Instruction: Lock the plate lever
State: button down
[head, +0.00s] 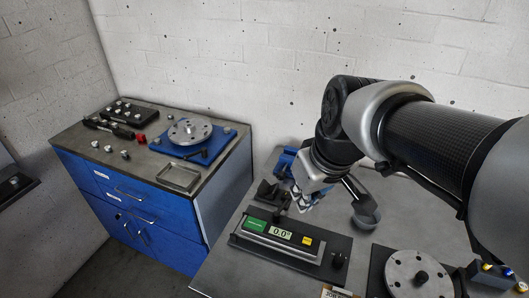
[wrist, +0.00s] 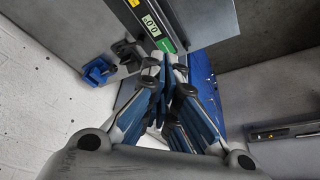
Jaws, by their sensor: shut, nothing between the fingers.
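A digital level (head: 278,237) with a green label and a 0.0° display lies on a dark base plate (head: 262,251) on the near bench. A small black lever-like piece (head: 284,200) stands at the plate's far left end, close to my fingers; I cannot tell its position or whether it is the plate lever. My gripper (head: 303,207) points down just behind the level's far edge, shut and empty. In the wrist view my gripper (wrist: 166,62) has its tips near the level's green end (wrist: 163,43). The fingers hide part of that end.
A black block (wrist: 128,52) and a blue support (wrist: 97,71) stand beside the level. A grey rotor disc (head: 418,272) is at front right. A blue cabinet (head: 150,215) carries another disc (head: 190,131) on a blue plate.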

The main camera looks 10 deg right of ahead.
jog(key=w+f+n+y, duration=0.1)
jog(key=w+f+n, duration=0.35)
jog(key=w, duration=1.15)
jog(key=w+f+n, duration=0.1)
jog(key=w+f, duration=0.5)
jog(key=f, duration=0.2)
jog(key=w+f+n+g+y, duration=0.1)
jog(key=w+f, duration=0.5)
jog(key=f, duration=0.2)
jog(key=shift+w+d+f, duration=0.15)
jog(key=shift+d+f, duration=0.2)
jog(key=b+x, duration=0.2)
jog(key=x, duration=0.8)
jog(key=shift+f, duration=0.25)
jog(key=shift+s+d+b, duration=0.55)
jog(key=shift+s+d, duration=0.45)
jog(key=shift+d, duration=0.05)
jog(key=shift+s+d+f, duration=0.15)
jog(key=shift+s+d, duration=0.2)
